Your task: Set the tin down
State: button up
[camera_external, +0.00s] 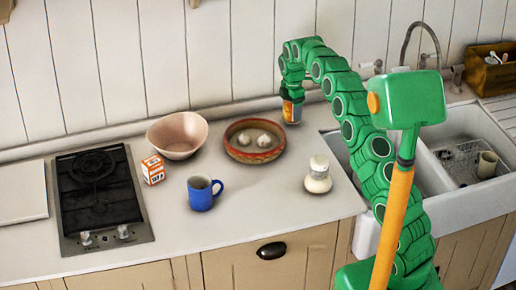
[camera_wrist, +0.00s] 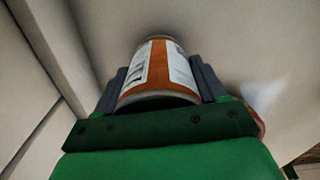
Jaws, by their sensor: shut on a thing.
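The tin (camera_external: 290,112) has an orange and white label and a metal rim. In the external view it is at the end of my green arm, near the back of the counter, left of the sink and right of the patterned bowl. In the wrist view the tin (camera_wrist: 157,72) lies between the two dark fingers of my gripper (camera_wrist: 160,85), which is shut on it. In the external view my gripper (camera_external: 292,97) points down with the tin below it. I cannot tell whether the tin's base touches the counter (camera_external: 255,205).
A patterned bowl (camera_external: 238,150) with pale round items stands left of the tin. A white-lidded jar (camera_external: 318,178) stands nearer the front. A blue mug (camera_external: 200,194), orange box (camera_external: 153,170), pink bowl (camera_external: 177,132) and hob (camera_external: 98,190) are farther left. The sink (camera_external: 465,130) is right.

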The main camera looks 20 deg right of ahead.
jog(key=shift+f, duration=0.8)
jog(key=shift+f, duration=0.1)
jog(key=o, duration=1.3)
notch_tip(320, 180, up, 12)
jog(key=shift+r, duration=0.1)
jog(key=shift+r, duration=0.1)
